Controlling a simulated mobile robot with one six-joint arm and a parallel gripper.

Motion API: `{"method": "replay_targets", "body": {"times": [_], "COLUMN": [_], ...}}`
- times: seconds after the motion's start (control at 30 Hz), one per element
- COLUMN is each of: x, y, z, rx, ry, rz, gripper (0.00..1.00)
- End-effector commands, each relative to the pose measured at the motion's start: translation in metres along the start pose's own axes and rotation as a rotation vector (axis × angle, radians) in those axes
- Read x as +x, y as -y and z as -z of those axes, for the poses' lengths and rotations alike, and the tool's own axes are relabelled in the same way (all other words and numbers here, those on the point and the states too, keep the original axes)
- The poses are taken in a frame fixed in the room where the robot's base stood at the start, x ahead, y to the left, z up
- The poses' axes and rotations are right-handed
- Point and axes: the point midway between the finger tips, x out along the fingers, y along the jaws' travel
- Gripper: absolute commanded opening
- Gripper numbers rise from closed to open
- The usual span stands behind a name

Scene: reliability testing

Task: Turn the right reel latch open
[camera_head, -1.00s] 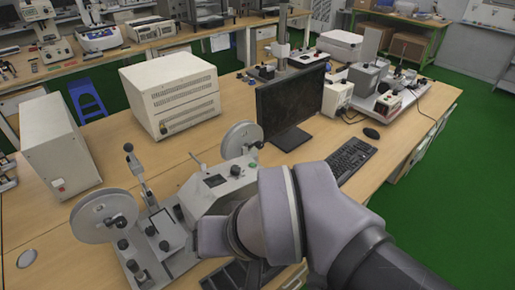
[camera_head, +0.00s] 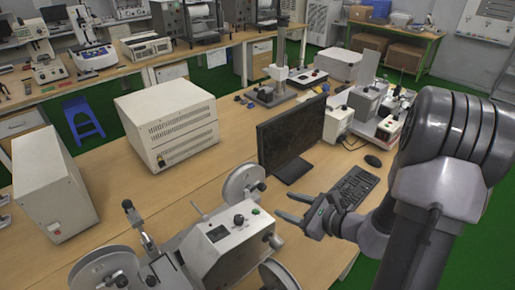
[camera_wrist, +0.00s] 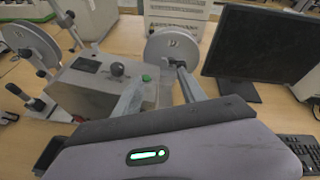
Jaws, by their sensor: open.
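The reel machine (camera_head: 222,242) is a grey box on the front of the wooden bench, with a green button and a dark knob on top. Its right reel (camera_head: 240,184) is a grey disc behind the box, and it also shows in the wrist view (camera_wrist: 163,48). A small latch (camera_wrist: 173,43) sits at this reel's hub; its turn position is too small to tell. The left reel (camera_head: 105,272) is at the machine's other end. My gripper (camera_head: 287,205) is open and empty, right of the right reel and apart from it. In the wrist view its fingers point towards the reel.
A monitor (camera_head: 292,137) stands close behind my gripper, and a keyboard (camera_head: 355,187) lies to the right. A beige instrument box (camera_head: 168,120) is behind the machine. Another grey disc (camera_head: 279,276) shows at the bottom edge.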

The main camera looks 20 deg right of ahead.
Motion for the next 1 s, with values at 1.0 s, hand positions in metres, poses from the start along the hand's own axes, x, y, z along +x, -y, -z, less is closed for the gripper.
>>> {"method": "replay_targets", "body": {"times": [1.0], "x": [0.163], "y": [0.045], "z": [0.044], "rx": [0.123], "ry": [-0.027], "rz": [0.127], "gripper": [0.49]}}
